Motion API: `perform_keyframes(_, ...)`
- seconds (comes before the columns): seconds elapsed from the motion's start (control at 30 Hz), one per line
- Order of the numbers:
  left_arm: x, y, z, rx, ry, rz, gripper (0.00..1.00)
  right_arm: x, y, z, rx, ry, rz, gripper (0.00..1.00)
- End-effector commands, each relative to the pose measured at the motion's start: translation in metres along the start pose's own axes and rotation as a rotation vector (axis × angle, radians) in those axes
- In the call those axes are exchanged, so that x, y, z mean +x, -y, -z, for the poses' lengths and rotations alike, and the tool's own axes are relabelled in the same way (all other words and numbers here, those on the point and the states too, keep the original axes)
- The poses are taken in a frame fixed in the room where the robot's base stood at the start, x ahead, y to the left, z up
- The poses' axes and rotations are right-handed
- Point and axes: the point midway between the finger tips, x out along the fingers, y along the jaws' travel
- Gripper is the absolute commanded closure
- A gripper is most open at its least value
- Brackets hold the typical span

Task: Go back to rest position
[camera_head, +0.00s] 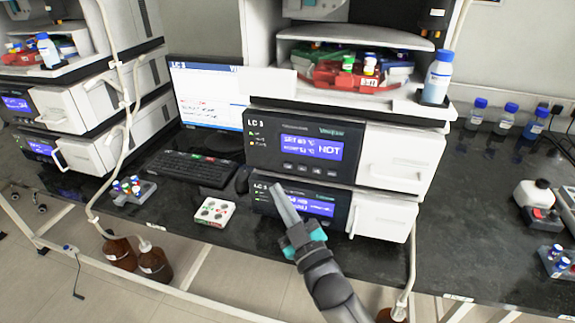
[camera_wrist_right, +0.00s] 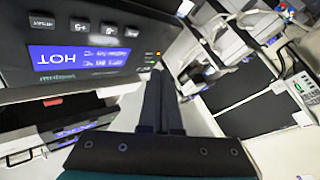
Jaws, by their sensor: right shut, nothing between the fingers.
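My right gripper (camera_head: 284,200) is in front of the lower module of the column stack labelled LC 3 (camera_head: 305,200). Its fingers are together and empty. In the right wrist view the shut fingers (camera_wrist_right: 160,100) point along the upper module's dark panel (camera_wrist_right: 80,45), whose blue display reads HOT. I cannot tell whether the fingers touch the stack. The upper module's display (camera_head: 311,147) also reads HOT in the head view. Both modules' white doors at the right look closed. My left gripper is not in view.
Blue-capped bottles (camera_head: 506,120) stand at the back right. Brown bottles (camera_head: 154,262) are below the bench edge. The dark bench (camera_head: 465,215) right of the stack has free room.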

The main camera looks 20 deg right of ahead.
Motion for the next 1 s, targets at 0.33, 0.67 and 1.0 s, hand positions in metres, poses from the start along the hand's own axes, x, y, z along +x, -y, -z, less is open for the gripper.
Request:
perform_keyframes(0.33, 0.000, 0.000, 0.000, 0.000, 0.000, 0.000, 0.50, 0.000, 0.000, 0.000, 0.000, 0.000, 0.000, 1.00)
perform_keyframes(0.67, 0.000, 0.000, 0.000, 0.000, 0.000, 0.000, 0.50, -0.028, 0.032, -0.062, 0.049, 0.177, 0.077, 1.00)
perform_keyframes(1.0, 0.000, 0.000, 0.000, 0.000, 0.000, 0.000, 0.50, -0.199, 0.128, -0.228, 0.198, 0.792, 0.291, 1.00)
